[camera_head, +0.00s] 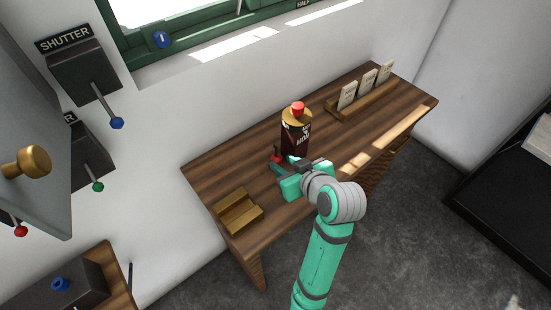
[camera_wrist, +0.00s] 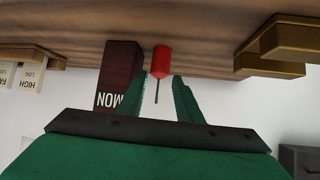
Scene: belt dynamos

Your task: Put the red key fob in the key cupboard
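The red key fob (camera_head: 276,157) is on the brown wooden bench (camera_head: 220,172), at the tips of my gripper (camera_head: 283,167). In the wrist view the fob (camera_wrist: 160,62) shows between the two green fingertips (camera_wrist: 160,78), with a thin dark stem pointing toward the palm. A gap shows on both sides of it, so my gripper looks open around or just short of it. A grey panel with a brass knob (camera_head: 28,162) is at the far left; I cannot tell whether it belongs to the key cupboard. No cupboard interior shows.
A brass-coloured grooved block (camera_head: 238,212) sits at the bench's left end. Several cards stand in a rack (camera_head: 362,100) at the far right. Levers, one on the SHUTTER box (camera_head: 85,72), jut from the left wall.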

